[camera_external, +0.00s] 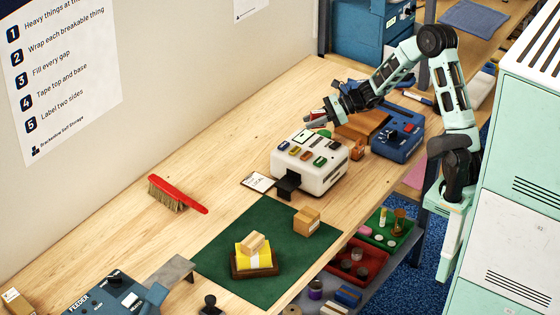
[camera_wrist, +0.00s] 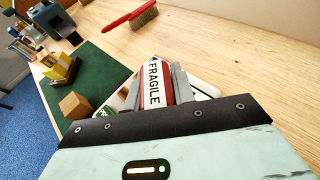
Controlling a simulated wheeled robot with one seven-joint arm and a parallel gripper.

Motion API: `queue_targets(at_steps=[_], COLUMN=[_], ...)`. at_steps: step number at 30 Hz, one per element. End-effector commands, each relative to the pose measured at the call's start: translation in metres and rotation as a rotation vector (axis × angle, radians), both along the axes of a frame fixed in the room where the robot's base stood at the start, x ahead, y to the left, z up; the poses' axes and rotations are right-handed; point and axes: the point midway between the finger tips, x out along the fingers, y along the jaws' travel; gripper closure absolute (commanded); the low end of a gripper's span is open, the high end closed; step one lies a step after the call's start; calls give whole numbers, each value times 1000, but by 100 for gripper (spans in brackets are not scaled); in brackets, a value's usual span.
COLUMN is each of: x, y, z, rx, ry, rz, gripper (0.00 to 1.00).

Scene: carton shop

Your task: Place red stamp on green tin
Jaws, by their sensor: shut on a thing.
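My gripper (camera_external: 323,118) is shut on the red stamp (camera_external: 316,114), holding it in the air near the back of the white machine. In the wrist view the stamp (camera_wrist: 170,90) sits between the fingers (camera_wrist: 158,88), with a white FRAGILE label facing the camera. Another green piece (camera_external: 320,161) lies on the machine's top among several coloured pieces.
The white machine (camera_external: 310,180) stands below the gripper. A blue machine (camera_external: 397,142) and a brown block (camera_external: 362,125) stand to the right. A green mat (camera_external: 215,262) bears cartons. A red brush (camera_external: 178,194) lies left; bare wood is clear between it and the back wall.

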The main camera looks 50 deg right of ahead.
Motion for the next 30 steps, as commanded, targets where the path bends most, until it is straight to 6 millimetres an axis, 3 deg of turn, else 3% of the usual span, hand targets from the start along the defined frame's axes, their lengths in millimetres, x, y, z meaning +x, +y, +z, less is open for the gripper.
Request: queue_targets(at_steps=[3,6,15,30], x=[28,43,62,61], y=[-51,-84,-142,-138], z=[1,8,23,-53], rx=[-3,-1,0,4], ry=[-6,-5,-2,6], rz=[-160,-261,-433,-425], gripper=[98,98,98,98])
